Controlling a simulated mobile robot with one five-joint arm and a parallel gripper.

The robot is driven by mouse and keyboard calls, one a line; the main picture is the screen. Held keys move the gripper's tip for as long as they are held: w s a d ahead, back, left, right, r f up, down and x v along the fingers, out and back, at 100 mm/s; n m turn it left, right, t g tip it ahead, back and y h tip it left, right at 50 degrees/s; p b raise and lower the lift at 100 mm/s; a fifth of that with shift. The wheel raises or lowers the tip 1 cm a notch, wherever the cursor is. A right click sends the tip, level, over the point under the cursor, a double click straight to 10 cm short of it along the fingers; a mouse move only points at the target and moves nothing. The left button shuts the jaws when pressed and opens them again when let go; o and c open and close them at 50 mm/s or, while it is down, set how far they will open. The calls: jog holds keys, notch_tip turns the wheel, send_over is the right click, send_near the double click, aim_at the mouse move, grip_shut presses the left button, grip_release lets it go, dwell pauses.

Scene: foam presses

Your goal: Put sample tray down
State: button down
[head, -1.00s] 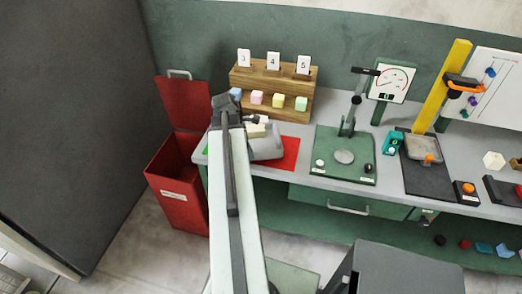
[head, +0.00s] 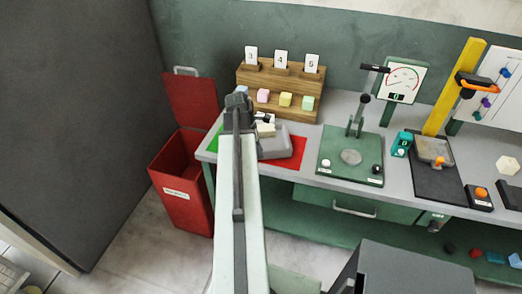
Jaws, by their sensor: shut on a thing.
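The grey sample tray (head: 281,145) is over the red mat (head: 297,160) at the left part of the bench. A pale cream block (head: 266,130) shows at the tray's back left. My gripper (head: 262,118) is at the tray's left rear side, shut on it. The arm hides the tray's left part and most of the fingers. I cannot tell whether the tray's underside touches the mat.
A wooden rack (head: 280,88) with numbered cards and coloured foam blocks stands behind the tray. A green press (head: 350,155) stands to the right. An open red bin (head: 183,190) is at the bench's left end. A green patch (head: 213,140) shows left of my arm.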

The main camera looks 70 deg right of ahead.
jog(key=shift+f+b, duration=0.4)
jog(key=c, duration=1.4)
grip_release()
jog(key=shift+c, duration=0.2)
jog(key=shift+r, duration=0.2)
jog(key=shift+r+p, duration=0.3)
jog(key=shift+p, duration=0.15)
jog(key=p+v, duration=1.1)
jog(key=v, duration=0.1)
jog(key=shift+w+f, duration=0.1)
